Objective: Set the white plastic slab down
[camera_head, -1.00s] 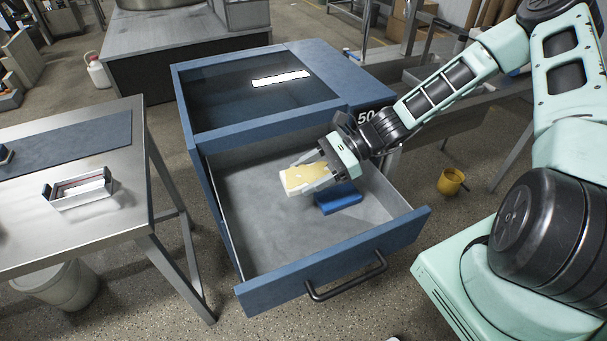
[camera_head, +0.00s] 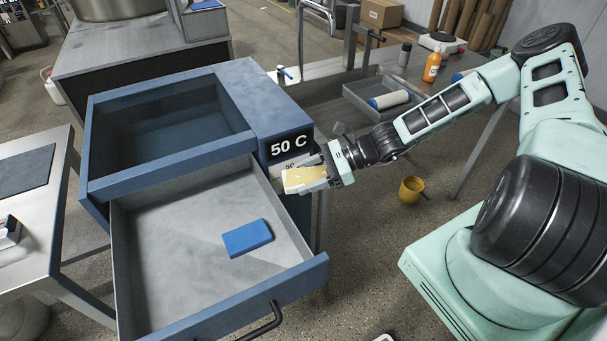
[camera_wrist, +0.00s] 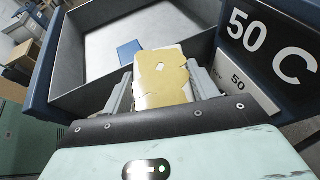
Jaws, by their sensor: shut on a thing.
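The white plastic slab (camera_head: 291,188) has a cracked yellow coating on its top face. My gripper (camera_head: 306,179) is shut on it and holds it in the air at the right edge of the open drawer, in front of the 50 C panel. In the wrist view the slab (camera_wrist: 164,98) sits between the two fingers of my gripper (camera_wrist: 160,92), coated face toward the camera, with a small pale spot and cracks in the yellow. Its far end points toward the drawer.
The open blue drawer (camera_head: 318,272) holds one blue block (camera_head: 247,238). The cabinet's 50 C sign (camera_head: 289,147) is close to my gripper. A steel table (camera_head: 64,210) stands at left. A grey tray with a white roller (camera_head: 389,100), an orange bottle (camera_head: 432,67) and a yellow mug (camera_head: 411,189) are at right.

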